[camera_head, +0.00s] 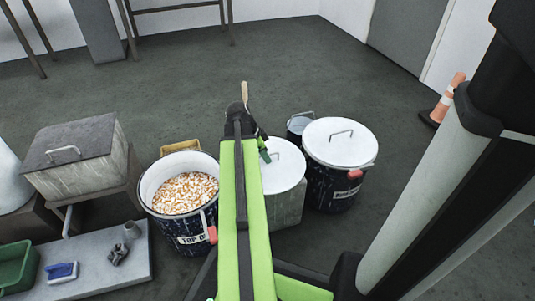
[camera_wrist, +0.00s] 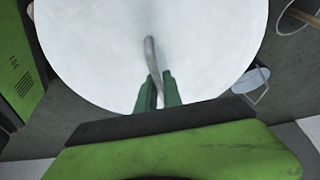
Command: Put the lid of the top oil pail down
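The open oil pail (camera_head: 170,226) is dark, with a white rim and a label that starts with "TOP". It is full of small orange and white pieces. A round white lid (camera_head: 289,178) is right of it, at or just above a grey block-like stand (camera_head: 288,212); I cannot tell if they touch. In the wrist view the lid (camera_wrist: 95,50) fills the upper middle, its bar handle (camera_wrist: 150,52) running between the green fingers. My gripper (camera_wrist: 160,82) appears shut on that handle. It also shows in the head view (camera_head: 264,155), partly hidden by my arm.
A second dark pail (camera_head: 330,187) with its lid on stands close on the right, a small bucket (camera_head: 297,127) behind. A grey lidded box (camera_head: 78,165) and a low slab (camera_head: 95,275) are at left. An orange cone (camera_head: 448,95) is far right.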

